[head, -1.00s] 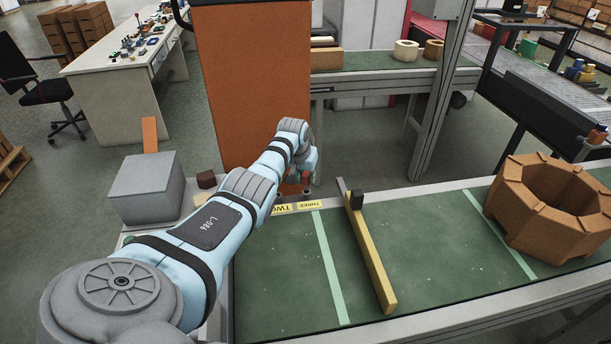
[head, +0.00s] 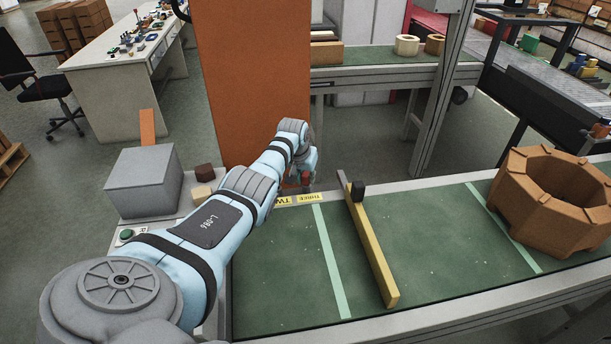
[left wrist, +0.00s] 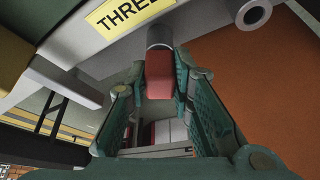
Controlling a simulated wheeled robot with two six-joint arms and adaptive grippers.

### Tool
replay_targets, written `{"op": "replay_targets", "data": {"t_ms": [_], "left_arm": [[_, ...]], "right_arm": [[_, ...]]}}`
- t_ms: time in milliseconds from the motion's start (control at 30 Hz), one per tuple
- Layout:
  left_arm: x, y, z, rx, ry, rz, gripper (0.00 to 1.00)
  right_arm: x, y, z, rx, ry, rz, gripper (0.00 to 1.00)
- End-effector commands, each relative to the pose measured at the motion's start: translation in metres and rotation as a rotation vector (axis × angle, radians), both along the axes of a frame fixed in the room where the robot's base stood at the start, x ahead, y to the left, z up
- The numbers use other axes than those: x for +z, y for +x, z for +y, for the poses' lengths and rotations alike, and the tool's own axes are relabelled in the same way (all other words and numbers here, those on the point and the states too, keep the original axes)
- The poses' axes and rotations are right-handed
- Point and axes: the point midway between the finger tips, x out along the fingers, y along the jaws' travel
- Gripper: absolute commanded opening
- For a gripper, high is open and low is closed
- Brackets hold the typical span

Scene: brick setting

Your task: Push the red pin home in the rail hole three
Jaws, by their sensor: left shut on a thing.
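The red pin (left wrist: 158,78) sits between the two fingers of my left gripper (left wrist: 160,100) in the left wrist view. The gripper is shut on it. The pin's far end meets a grey round sleeve (left wrist: 160,34) on the rail, just below the yellow THREE label (left wrist: 130,12). I cannot tell how deep the pin is in the hole. In the head view my left gripper (head: 304,180) is at the rail's edge beside the THREE label (head: 303,198), with a bit of red showing. My right gripper is not in view.
A second grey sleeve (left wrist: 253,14) stands close by on the rail. A yellow bar (head: 372,250) with a black block lies across the green belt (head: 275,265). A brown octagonal ring (head: 555,222) stands at the right. A grey box (head: 145,185) is at the left.

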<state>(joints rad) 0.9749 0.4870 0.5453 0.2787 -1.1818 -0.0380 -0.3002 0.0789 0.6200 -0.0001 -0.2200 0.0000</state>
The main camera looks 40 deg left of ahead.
Motion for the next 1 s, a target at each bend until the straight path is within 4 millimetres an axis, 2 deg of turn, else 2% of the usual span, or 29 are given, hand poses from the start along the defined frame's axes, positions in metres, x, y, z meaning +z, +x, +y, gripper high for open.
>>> {"op": "replay_targets", "data": {"t_ms": [167, 200, 300, 533, 633, 1000], "left_arm": [[-0.0066, 0.0002, -0.0001, 0.0, 0.0, 0.0, 0.0], [-0.0053, 0.0002, 0.0, 0.0, 0.0, 0.0, 0.27], [-0.0048, 0.0001, -0.0002, 0.0, 0.0, 0.0, 0.43], [-0.0048, 0.0001, -0.0001, 0.0, 0.0, 0.0, 0.44], [-0.0049, 0.0, -0.0001, 0.0, 0.0, 0.0, 0.6], [-0.0011, -0.0001, 0.0, 0.0, 0.0, 0.0, 0.61]], "right_arm": [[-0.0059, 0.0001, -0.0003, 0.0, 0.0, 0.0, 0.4], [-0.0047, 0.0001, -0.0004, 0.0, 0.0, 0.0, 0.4], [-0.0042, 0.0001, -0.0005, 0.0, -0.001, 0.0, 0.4], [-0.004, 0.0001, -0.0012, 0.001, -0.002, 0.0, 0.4], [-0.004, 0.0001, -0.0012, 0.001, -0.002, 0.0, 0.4], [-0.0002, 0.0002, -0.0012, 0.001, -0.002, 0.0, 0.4]]}}
